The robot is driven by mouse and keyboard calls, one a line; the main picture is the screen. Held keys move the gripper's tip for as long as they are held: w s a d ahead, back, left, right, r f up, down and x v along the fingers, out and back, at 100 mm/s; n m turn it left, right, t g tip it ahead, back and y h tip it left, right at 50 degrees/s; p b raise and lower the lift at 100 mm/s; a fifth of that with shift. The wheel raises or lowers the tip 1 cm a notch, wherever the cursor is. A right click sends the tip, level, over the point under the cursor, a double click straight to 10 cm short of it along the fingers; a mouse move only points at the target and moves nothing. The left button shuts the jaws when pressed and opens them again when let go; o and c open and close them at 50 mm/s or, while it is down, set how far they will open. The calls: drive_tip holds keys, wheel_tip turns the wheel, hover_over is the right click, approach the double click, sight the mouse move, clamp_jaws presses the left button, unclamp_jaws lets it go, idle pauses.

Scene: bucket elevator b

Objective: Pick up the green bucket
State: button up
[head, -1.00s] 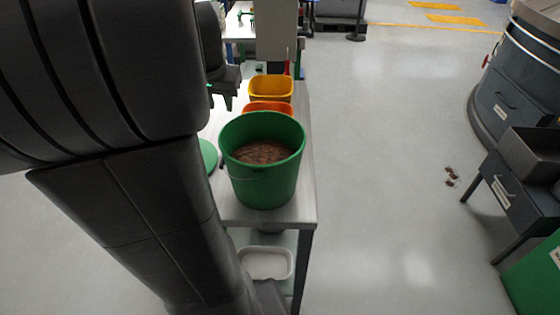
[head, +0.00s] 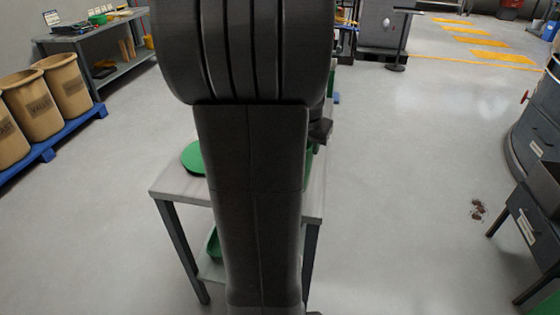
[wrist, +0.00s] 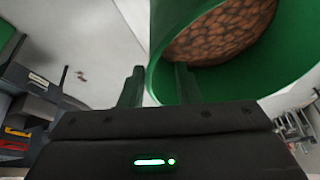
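The green bucket (wrist: 235,83) fills the upper right of the wrist view, with brown, lumpy contents inside. In the head view my arm hides nearly all of it; only a green sliver (head: 309,163) shows beside the arm above the table. My gripper (wrist: 158,85) is open, with two dark fingers apart. The left finger is outside the bucket's rim, and the right finger overlaps the bucket in the picture. I cannot tell whether either finger touches it. In the head view only part of the gripper shows, right of my arm.
The bucket's table (head: 178,184) has a green round lid (head: 193,158) on its left side and a green item (head: 214,244) on its lower shelf. Brown barrels (head: 68,85) stand on a blue pallet at left. Open floor lies right, with small brown debris (head: 478,208).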

drive_tip(key=shift+w+d+p+x, duration=0.1)
drive_tip(key=shift+d+p+x, duration=0.15)
drive_tip(key=shift+x, duration=1.15)
drive_tip(key=shift+w+d+p+x, duration=0.1)
drive_tip(key=shift+d+x, duration=0.25)
drive_tip(key=shift+x, duration=1.05)
drive_tip(key=shift+r, duration=0.2)
clamp_jaws()
drive_tip(key=shift+r, duration=0.1)
